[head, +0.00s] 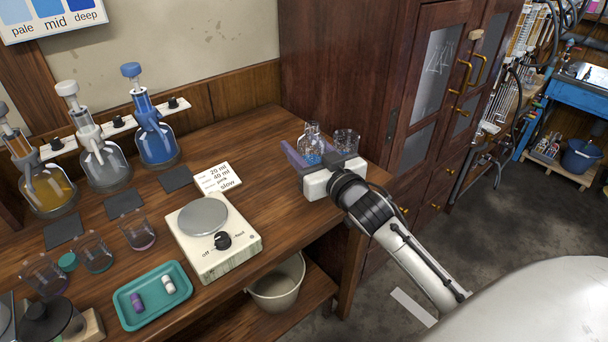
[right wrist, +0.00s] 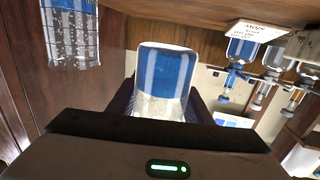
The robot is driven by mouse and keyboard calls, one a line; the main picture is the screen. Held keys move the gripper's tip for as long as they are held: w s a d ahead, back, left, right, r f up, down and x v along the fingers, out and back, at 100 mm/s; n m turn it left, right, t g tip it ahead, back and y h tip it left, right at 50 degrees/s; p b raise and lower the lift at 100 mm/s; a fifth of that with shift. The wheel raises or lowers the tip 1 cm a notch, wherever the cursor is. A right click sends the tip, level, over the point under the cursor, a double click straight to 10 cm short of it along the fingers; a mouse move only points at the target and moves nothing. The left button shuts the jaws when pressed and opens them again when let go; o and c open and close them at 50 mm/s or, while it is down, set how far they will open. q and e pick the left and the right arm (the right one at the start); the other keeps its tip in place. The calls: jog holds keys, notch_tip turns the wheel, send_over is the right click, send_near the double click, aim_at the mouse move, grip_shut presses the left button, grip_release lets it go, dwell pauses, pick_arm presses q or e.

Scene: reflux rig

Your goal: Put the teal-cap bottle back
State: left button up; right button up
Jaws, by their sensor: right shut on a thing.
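My right gripper (head: 322,163) is at the far right end of the wooden bench. It is shut on a small clear glass bottle (head: 311,143) with blue showing at its lower part. The bottle looks upright in the head view, and no cap shows on it. In the right wrist view the bottle (right wrist: 165,80) sits between the fingers, its blue and clear parts visible. Whether the bottle touches the bench is hidden. My left gripper is not in view.
A glass beaker (head: 346,142) stands just right of the held bottle. A white hot plate (head: 218,248), a teal tray (head: 140,315), a label card (head: 216,179) and several dispenser bottles (head: 157,146) occupy the left and middle. A dark cabinet (head: 340,70) bounds the back right.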

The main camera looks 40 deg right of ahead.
jog(key=shift+f+b, duration=0.3)
jog(key=shift+f, duration=2.6)
jog(key=shift+f, duration=0.1)
jog(key=o, duration=1.3)
jog(key=shift+f, duration=0.1)
jog(key=shift+r, duration=0.2)
jog(key=shift+s+a+f, duration=0.1)
jog(key=shift+s, duration=0.25)
jog(key=s, duration=0.3)
jog(key=s+a, duration=0.1)
jog(key=s, duration=0.7)
jog(key=shift+s+a+r+b, duration=0.15)
jog(key=shift+r+b, duration=0.15)
jog(key=shift+r, duration=0.05)
